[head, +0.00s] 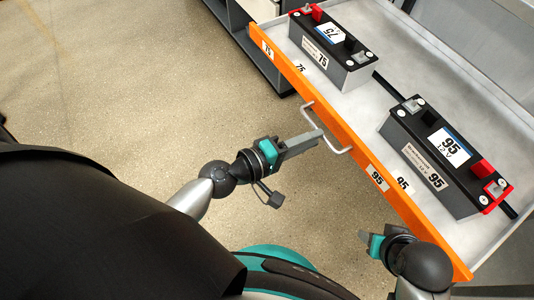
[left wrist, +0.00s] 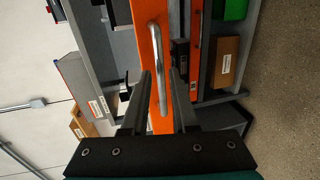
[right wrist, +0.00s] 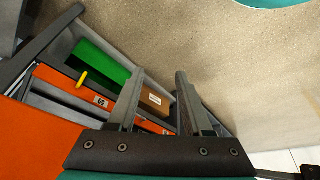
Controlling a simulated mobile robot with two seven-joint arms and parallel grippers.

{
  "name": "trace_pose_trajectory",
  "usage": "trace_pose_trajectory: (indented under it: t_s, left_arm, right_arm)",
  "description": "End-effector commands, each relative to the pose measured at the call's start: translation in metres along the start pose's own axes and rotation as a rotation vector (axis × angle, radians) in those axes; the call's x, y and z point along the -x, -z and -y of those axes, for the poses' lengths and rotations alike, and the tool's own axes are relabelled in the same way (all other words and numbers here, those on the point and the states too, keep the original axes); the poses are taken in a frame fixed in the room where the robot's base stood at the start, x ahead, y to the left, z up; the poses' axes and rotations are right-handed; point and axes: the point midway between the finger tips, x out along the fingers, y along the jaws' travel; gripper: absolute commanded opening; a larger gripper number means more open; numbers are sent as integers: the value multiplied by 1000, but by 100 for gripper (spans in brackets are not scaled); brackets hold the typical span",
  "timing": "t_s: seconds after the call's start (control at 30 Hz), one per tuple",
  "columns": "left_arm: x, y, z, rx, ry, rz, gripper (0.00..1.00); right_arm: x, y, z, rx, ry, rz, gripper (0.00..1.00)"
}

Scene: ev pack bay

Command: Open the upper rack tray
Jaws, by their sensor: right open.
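The upper rack tray (head: 395,203) has an orange front and a pale floor, and it stands well out from the rack. Its silver bar handle (head: 341,151) is on the front; the left wrist view also shows this handle (left wrist: 155,45). My left gripper (head: 318,138) is at the handle. In the left wrist view its two fingers stand apart with the bar between them and a gap visible, so it looks open. My right gripper (head: 364,237) is open and empty, low beside the tray's near end, apart from the handle.
In the tray lie a battery marked 75 (head: 333,55) and a battery marked 95 (head: 430,165). The floor left of the tray is clear.

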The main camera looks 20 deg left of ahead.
Motion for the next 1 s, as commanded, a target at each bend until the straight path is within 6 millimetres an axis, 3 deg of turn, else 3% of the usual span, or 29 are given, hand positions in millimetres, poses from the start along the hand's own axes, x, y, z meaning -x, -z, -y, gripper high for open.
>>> trace_pose_trajectory:
  t_s: [0.2,0.5,0.73,1.0]
  left_arm:
    - [42,-1,2,-2,4,2,27]
    - [87,-1,3,2,3,1,27]
    - [108,0,1,2,1,0,27]
    - [115,0,0,0,-1,0,27]
  right_arm:
    - [12,2,1,0,2,-14,50]
    - [36,10,0,-3,-2,-54,50]
    - [38,17,4,3,9,-105,50]
    - [40,21,6,4,14,-127,50]
